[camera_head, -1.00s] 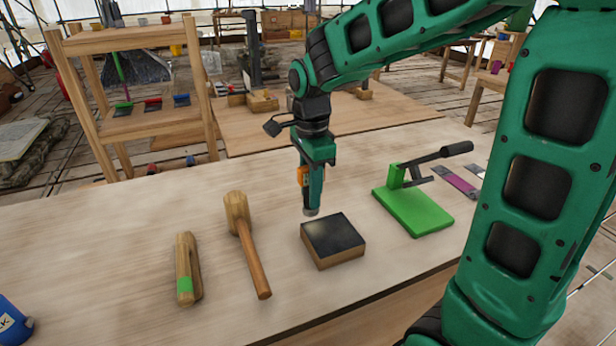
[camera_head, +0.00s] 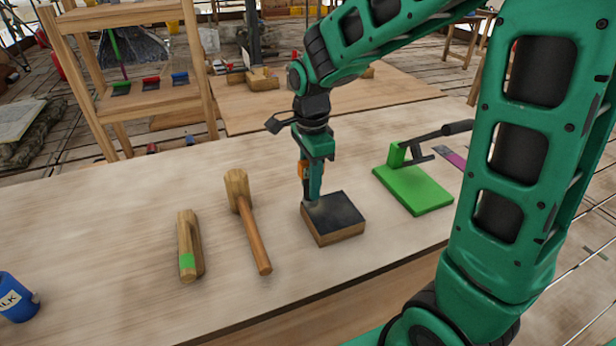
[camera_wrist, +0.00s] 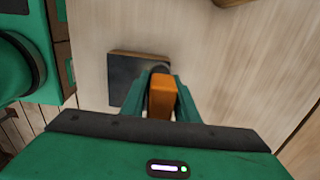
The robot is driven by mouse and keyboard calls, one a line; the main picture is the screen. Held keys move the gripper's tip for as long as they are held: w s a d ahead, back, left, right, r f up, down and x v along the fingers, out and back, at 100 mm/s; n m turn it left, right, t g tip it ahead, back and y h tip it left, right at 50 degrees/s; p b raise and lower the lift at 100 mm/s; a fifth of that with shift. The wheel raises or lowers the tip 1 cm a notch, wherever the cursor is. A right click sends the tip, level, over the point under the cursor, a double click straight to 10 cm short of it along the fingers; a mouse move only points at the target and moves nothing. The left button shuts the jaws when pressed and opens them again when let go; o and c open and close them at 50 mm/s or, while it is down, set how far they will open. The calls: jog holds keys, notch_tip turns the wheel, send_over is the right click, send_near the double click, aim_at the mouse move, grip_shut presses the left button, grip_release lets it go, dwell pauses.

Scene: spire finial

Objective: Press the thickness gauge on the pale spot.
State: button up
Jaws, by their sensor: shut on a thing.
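A wooden block with a dark, nearly black top (camera_head: 340,208) lies on the bench; it also shows in the wrist view (camera_wrist: 125,78). A faint lighter, brownish smudge (camera_head: 346,214) shows on its top; I cannot tell whether it is the pale spot. My gripper (camera_head: 312,196) is shut on the orange thickness gauge (camera_wrist: 161,98), which also shows in the head view (camera_head: 303,169). The gauge's dark end is over the block's top near its back left corner. Whether it touches the surface I cannot tell. The fingers hide part of the top.
A wooden mallet (camera_head: 250,225) and a wooden piece with a green band (camera_head: 188,245) lie left of the block. A green plate with a lever (camera_head: 413,190) stands to the right. A blue cup (camera_head: 17,298) is at the far left. Bare bench lies in front of the block.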

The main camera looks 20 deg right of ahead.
jog(key=shift+f, duration=0.2)
jog(key=o, duration=1.2)
jog(key=shift+o, duration=0.2)
notch_tip(320, 180, up, 11)
jog(key=shift+f, duration=0.15)
jog(key=s+d+f+n, duration=0.3)
jog(key=s+d+n, duration=0.2)
jog(key=s+d, duration=0.3)
jog(key=s+d+f+n, duration=0.3)
jog(key=s+d+n, duration=0.3)
jog(key=s, duration=0.9)
jog(key=d, duration=0.3)
jog(key=shift+s+f+n, duration=0.25)
jog(key=shift+f+n, duration=0.05)
